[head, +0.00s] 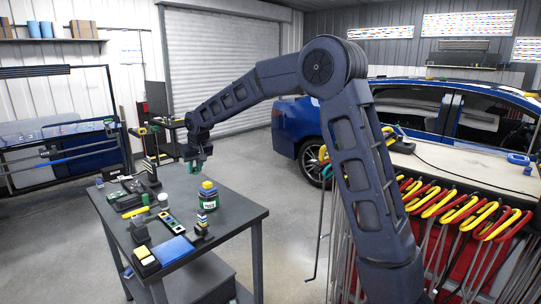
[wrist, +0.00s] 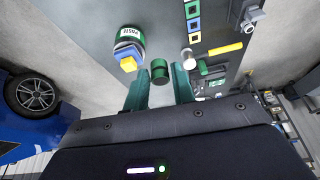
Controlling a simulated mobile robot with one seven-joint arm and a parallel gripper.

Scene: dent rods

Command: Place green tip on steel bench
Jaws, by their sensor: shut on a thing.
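My gripper (head: 196,160) is above the far part of the steel bench (head: 238,212), a dark grey table in the head view. In the wrist view my gripper (wrist: 160,84) has its two teal fingers around the green tip (wrist: 159,70), a short dark green cylinder. It is shut on the tip and holds it over the dark bench top. The tip is too small to make out clearly in the head view.
A green labelled jar (head: 208,200) with a stacked yellow and blue top stands near the bench's right edge. The bench top right of the jar is bare.

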